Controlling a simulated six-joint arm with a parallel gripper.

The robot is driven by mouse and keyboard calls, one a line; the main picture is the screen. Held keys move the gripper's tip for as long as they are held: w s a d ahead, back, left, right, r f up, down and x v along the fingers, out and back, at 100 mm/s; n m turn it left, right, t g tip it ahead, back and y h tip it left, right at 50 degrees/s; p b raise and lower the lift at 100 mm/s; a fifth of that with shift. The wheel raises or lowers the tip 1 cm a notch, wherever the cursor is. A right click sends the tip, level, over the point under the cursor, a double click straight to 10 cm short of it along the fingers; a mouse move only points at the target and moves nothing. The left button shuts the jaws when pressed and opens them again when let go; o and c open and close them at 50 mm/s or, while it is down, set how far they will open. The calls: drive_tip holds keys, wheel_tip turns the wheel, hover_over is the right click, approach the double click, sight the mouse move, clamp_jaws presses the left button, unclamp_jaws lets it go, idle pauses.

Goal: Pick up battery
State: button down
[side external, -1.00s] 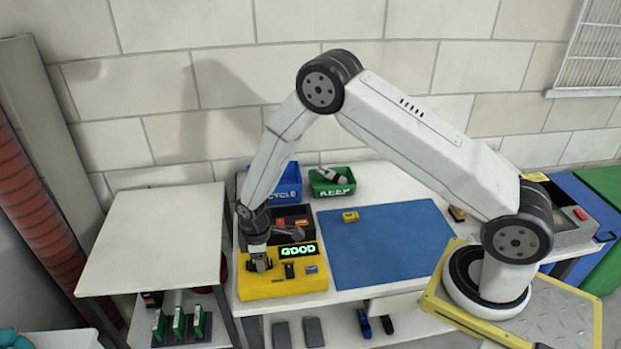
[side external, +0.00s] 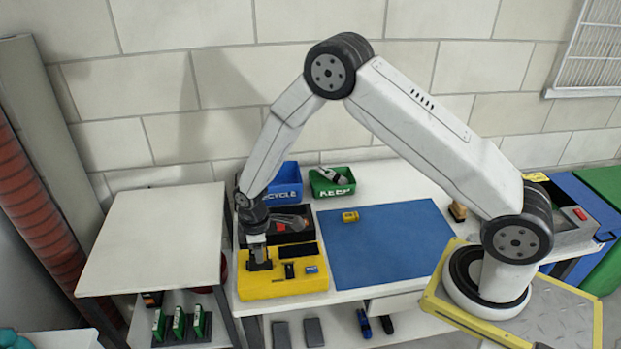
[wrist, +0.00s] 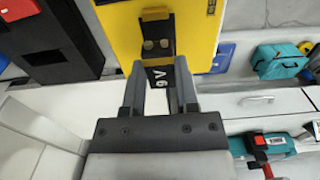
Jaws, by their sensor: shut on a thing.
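My gripper (wrist: 159,72) is shut on a battery marked 9V (wrist: 158,76), whose dark printed face shows between the fingers in the wrist view. In the side external view my gripper (side external: 258,262) is over the left part of the yellow tester (side external: 285,286), and the battery is mostly hidden there. The battery is at the tester's black holder with two metal contacts (wrist: 155,45); I cannot tell whether it touches them. The tester's display (side external: 297,251) is dark. Another battery, yellow (side external: 350,217), lies on the blue mat (side external: 385,245).
A blue RECYCLE bin (side external: 288,187) and a green KEEP bin (side external: 331,187) stand behind the tester. A black tray (side external: 312,229) with red items sits between them and the tester. The white side table (side external: 150,235) at left is bare. Most of the mat is free.

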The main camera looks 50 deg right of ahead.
drive_tip(key=s+d+r, duration=0.1)
drive_tip(key=s+r, duration=0.8)
drive_tip(key=s, duration=0.5)
drive_tip(key=shift+d+r, duration=0.2)
drive_tip(key=shift+r, duration=0.15)
drive_tip(key=shift+w, duration=0.1)
